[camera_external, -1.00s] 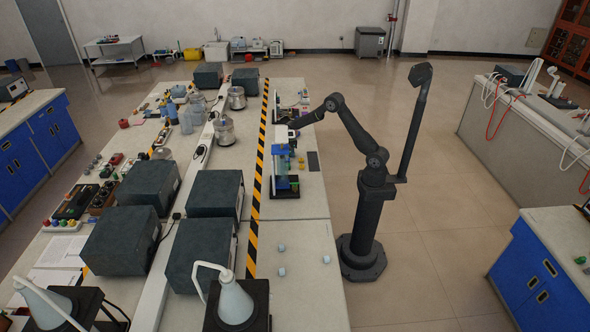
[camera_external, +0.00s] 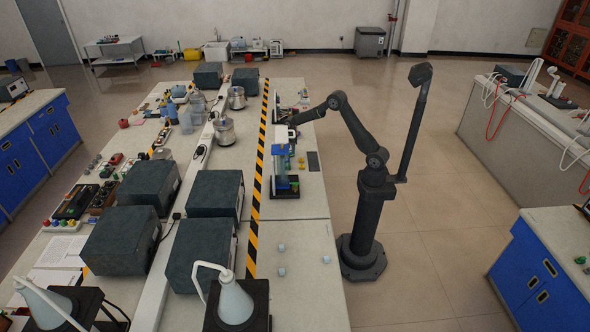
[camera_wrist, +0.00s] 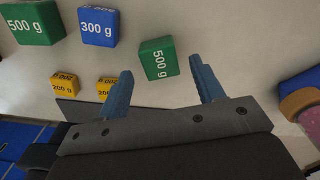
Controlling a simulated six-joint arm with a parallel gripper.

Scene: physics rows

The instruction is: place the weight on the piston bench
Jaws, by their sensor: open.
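My gripper (camera_wrist: 157,66) is open in the wrist view, with its two blue fingers apart and nothing held. A green 500 g weight (camera_wrist: 158,61) lies on the pale tabletop ahead of the gap, nearer the right finger; I cannot tell the height between them. A second green 500 g weight (camera_wrist: 30,22), a blue 300 g weight (camera_wrist: 98,26) and two yellow 200 g weights (camera_wrist: 65,84) lie to the left. In the external view, the piston bench (camera_external: 284,165), with blue and green parts, stands at the table's right side. My gripper is small and partly hidden behind it.
Dark boxes (camera_external: 213,194) stand left of the striped tape (camera_external: 255,195). Small grey cubes (camera_external: 282,271) sit on the open near tabletop (camera_external: 300,300). A dark flat pad (camera_external: 313,161) lies right of the bench. A blue-and-orange object (camera_wrist: 300,98) shows at the wrist view's right.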

